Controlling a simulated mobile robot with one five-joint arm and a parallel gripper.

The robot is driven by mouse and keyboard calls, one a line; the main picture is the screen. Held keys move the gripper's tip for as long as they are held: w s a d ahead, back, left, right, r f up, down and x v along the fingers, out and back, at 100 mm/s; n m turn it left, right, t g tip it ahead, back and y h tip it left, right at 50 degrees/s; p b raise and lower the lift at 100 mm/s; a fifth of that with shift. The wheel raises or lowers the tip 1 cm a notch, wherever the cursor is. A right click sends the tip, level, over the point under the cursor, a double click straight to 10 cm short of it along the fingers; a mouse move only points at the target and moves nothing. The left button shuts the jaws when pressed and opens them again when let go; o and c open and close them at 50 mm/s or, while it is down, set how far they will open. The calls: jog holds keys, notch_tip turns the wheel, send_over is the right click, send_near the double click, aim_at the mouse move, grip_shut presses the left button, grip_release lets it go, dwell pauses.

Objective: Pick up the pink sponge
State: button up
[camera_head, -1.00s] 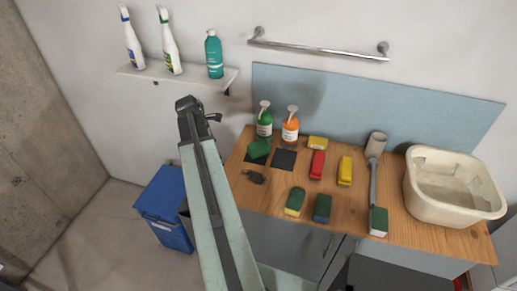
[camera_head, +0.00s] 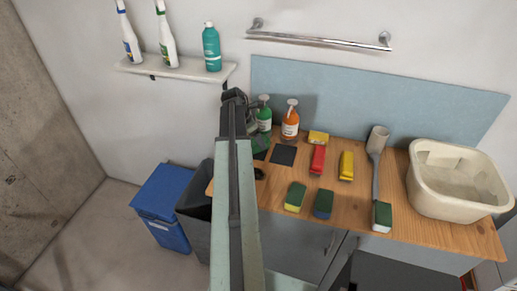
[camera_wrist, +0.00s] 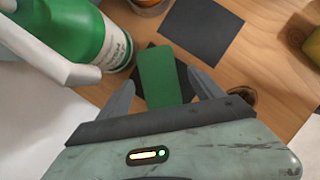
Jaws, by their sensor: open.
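A sponge with a green top (camera_wrist: 160,76) lies on a dark square on the wooden counter; in the head view its green top (camera_head: 260,143) shows partly behind my arm. Its lower part is hidden, and no pink shows on it. My gripper (camera_wrist: 160,80) is open, with one finger on each side of this sponge as seen from the wrist. I cannot tell the height of the fingertips over the counter. No clearly pink sponge shows; a red block (camera_head: 317,159) lies further right.
A green soap bottle (camera_head: 264,113) stands close to my gripper, with an orange bottle (camera_head: 290,120) beside it. Several other sponges, a brush (camera_head: 376,160) and a cream basin (camera_head: 433,205) occupy the counter. A shelf (camera_head: 180,69) with bottles hangs at upper left.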

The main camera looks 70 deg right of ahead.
jog(key=b+x, duration=0.1)
jog(key=x, duration=0.2)
jog(key=shift+w+b, duration=0.15)
jog(key=shift+b, duration=0.15)
jog(key=shift+r, duration=0.15)
jog(key=shift+f, duration=0.25)
